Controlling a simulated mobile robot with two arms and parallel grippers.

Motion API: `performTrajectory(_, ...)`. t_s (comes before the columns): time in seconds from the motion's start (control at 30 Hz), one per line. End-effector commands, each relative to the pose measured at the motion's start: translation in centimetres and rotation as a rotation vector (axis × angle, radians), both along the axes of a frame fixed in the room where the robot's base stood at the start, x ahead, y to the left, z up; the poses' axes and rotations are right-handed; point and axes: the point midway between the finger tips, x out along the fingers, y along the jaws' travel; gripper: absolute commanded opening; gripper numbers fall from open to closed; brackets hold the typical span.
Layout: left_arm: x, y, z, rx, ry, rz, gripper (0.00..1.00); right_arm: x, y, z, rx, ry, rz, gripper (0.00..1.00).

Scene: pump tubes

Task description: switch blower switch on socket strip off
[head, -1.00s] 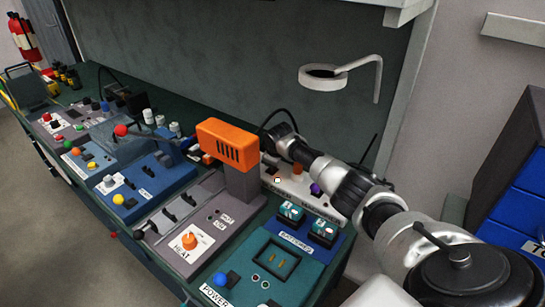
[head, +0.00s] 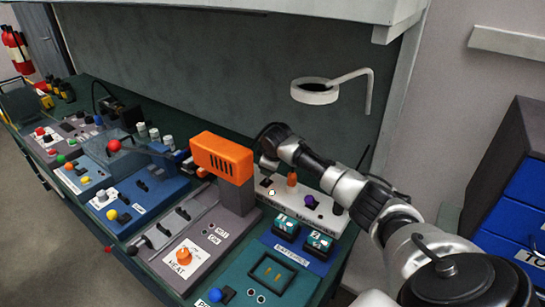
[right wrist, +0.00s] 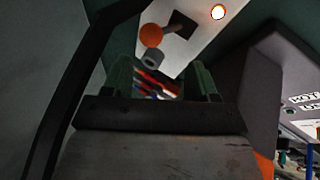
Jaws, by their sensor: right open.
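The white socket strip (head: 328,211) stands behind the orange-topped unit in the head view. It carries an orange knob (head: 292,179) and a purple knob (head: 309,201). My right gripper (head: 266,180) is over its left end, its tips hard to make out there. In the right wrist view, the open right gripper (right wrist: 161,82) has two green fingers with a gap between them. Beyond them is a white panel (right wrist: 192,44) with an orange ball-ended lever (right wrist: 152,36), tilted left from a black slot, and a lit round lamp (right wrist: 218,12). I cannot tell which control is the blower switch. My left gripper is out of view.
The orange housing (head: 222,157) on its grey post stands close left of my right gripper. The battery panel (head: 296,256) lies in front of the strip. A ring on a bent arm (head: 315,91) hangs above. Blue drawers (head: 525,197) stand at right.

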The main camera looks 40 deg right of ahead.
Motion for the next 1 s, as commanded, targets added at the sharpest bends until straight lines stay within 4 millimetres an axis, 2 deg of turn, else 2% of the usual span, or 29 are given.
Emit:
performTrajectory(0.1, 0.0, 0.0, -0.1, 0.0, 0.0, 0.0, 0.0, -0.9, 0.3, 1.6, -0.002, -0.003, 0.001, 0.58)
performTrajectory(0.33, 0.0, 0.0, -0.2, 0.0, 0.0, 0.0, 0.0, -1.9, 0.7, 3.5, -0.001, -0.002, -0.001, 0.58)
performTrajectory(1.0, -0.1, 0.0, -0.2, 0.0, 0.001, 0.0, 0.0, -2.1, 0.8, 3.8, -0.001, -0.001, -0.001, 0.58)
